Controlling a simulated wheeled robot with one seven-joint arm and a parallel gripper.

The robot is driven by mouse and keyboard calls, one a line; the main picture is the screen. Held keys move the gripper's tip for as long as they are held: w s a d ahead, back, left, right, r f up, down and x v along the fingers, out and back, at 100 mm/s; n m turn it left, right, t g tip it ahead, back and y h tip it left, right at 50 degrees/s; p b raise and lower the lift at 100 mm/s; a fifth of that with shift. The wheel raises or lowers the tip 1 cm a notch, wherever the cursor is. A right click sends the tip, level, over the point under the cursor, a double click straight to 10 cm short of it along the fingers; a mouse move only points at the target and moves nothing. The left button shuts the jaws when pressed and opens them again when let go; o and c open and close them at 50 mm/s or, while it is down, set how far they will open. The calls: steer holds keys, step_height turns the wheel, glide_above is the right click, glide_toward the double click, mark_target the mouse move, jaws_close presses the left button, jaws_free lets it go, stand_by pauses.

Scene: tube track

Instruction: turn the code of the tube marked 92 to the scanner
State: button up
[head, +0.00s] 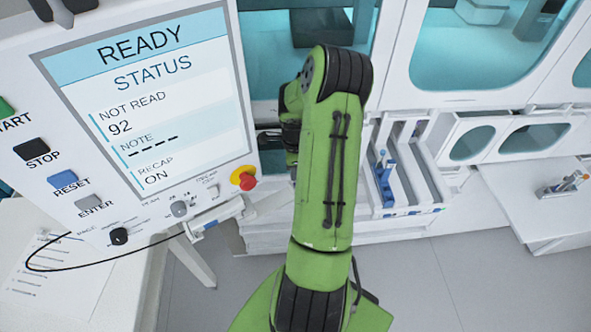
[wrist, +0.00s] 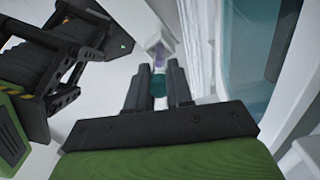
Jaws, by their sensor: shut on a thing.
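In the wrist view my gripper (wrist: 159,80) is shut on a small teal tube-like thing (wrist: 159,86) between its two dark fingers. A pale block with a purple patch (wrist: 157,50) shows just beyond the fingertips; I cannot tell if it joins the held thing. No number or code is readable on it. In the head view my green arm hides the gripper's fingers and the held thing. I cannot make out the scanner for certain.
A white rack (head: 405,190) with blue and grey parts stands right of my arm. A red knob on yellow (head: 243,178) sits at the panel's lower right. A handheld device (head: 216,216) with a black cable lies below it. A side table (head: 560,215) stands far right.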

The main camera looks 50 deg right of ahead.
steer(key=m+b, duration=0.1)
steer(key=m, duration=0.5)
stand_by(0.5)
steer(key=shift+f+b, duration=0.25)
steer(key=shift+b, duration=0.1)
steer(key=o, duration=0.9)
step_height(320, 180, up, 16)
steer(key=shift+f, duration=0.1)
